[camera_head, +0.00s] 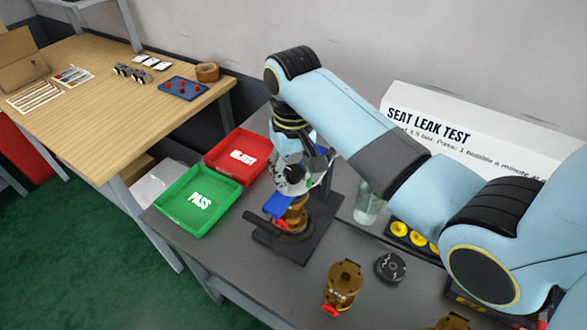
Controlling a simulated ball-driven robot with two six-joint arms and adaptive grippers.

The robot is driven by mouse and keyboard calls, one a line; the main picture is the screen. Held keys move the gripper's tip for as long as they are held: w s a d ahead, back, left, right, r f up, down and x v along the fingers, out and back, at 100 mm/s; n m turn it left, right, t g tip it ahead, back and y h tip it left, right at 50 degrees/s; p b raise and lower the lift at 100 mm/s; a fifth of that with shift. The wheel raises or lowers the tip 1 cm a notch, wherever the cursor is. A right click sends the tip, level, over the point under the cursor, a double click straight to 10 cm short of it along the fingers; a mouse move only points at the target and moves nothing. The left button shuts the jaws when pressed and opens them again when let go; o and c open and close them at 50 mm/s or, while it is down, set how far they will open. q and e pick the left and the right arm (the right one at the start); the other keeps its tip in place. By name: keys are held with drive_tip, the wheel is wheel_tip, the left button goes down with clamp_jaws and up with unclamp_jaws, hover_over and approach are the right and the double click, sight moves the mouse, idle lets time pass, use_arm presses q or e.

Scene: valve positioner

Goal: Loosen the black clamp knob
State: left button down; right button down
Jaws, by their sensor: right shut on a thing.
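My right arm reaches in from the right, and its right gripper (292,182) points down over the dark clamp stand (281,246). The gripper is shut at the top of the stand, where the black clamp knob is hidden by the fingers and cannot be made out clearly. A brass valve (297,216) with a red part stands upright in the stand below the gripper. A blue piece (277,206) sticks out just left of the valve, under the gripper. My left gripper is out of view.
Left of the stand lie a green PASS tray (187,228) and a red tray (234,178), both empty. In front stand another brass valve (344,284) and a dark round disc (391,266). A glass jar (366,207) and yellow round pieces (400,229) are to the right.

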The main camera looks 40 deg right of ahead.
drive_tip(key=shift+s+f, duration=0.15)
drive_tip(key=c, duration=0.8)
unclamp_jaws()
drive_tip(key=shift+c, duration=0.2)
drive_tip(key=m, duration=0.6)
drive_tip(key=shift+m, duration=0.3)
drive_tip(key=m, duration=0.3)
drive_tip(key=shift+m, duration=0.3)
drive_tip(key=m, duration=0.3)
drive_tip(key=shift+m, duration=0.4)
drive_tip(key=shift+c, duration=0.4)
